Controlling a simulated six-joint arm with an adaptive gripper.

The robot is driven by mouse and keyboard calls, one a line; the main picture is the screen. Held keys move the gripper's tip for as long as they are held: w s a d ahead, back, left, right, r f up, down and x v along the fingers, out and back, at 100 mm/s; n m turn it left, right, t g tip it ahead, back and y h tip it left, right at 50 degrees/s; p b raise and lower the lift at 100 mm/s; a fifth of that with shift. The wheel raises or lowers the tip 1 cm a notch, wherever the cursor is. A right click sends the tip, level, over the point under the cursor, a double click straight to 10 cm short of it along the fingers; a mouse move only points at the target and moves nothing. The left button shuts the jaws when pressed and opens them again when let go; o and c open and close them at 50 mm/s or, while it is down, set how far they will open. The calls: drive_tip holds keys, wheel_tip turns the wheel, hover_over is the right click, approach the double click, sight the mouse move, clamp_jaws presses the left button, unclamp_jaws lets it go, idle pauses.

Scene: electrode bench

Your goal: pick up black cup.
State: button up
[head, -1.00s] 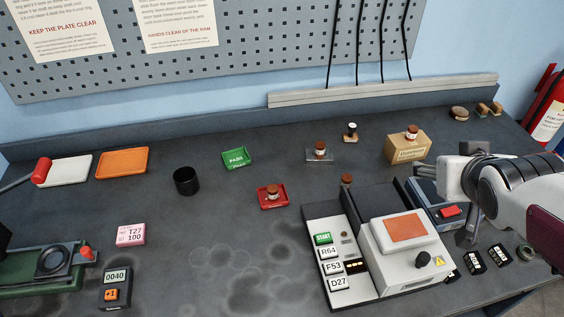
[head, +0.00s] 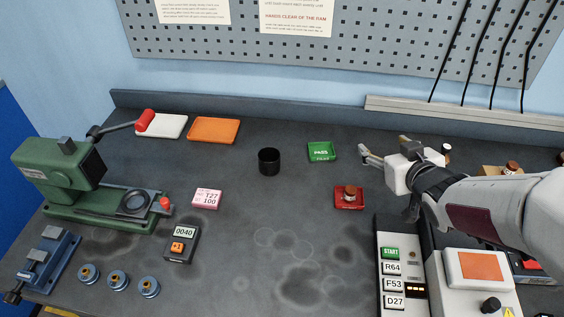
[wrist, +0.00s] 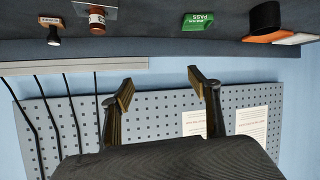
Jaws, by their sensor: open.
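The black cup (head: 269,162) stands upright on the dark bench in the middle of the head view, in front of and right of the orange tray. In the wrist view the cup (wrist: 265,17) shows upside down at the upper right edge. My gripper (head: 372,153) is open and empty, to the right of the cup and well apart from it, near the green PASS tray. In the wrist view its two fingers (wrist: 158,84) are spread with nothing between them, and the pegboard shows behind them.
The green PASS tray (head: 321,152) lies between the cup and my gripper. A red tray (head: 349,203) holds a brown-capped jar. The orange tray (head: 214,130) and a pink T27 block (head: 207,198) are left of the cup. A green press (head: 75,185) stands far left. Bench around the cup is clear.

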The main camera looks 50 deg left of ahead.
drive_tip(key=s+a+f+n+g+y, duration=0.25)
drive_tip(key=s+a+f, duration=0.25)
drive_tip(key=s+a, duration=0.4)
drive_tip(key=n+g+y, duration=0.1)
drive_tip(key=n+g, duration=0.1)
drive_tip(key=g, duration=0.2)
approach(263, 152)
drive_tip(key=shift+s+d+f, duration=0.25)
drive_tip(key=shift+d, duration=0.1)
drive_tip(key=shift+a, duration=0.1)
drive_tip(key=shift+x, duration=1.1)
drive_tip(key=shift+w, duration=0.1)
drive_tip(key=shift+a, duration=0.25)
drive_tip(key=shift+w+x, duration=0.25)
drive_tip(key=shift+x, duration=2.15)
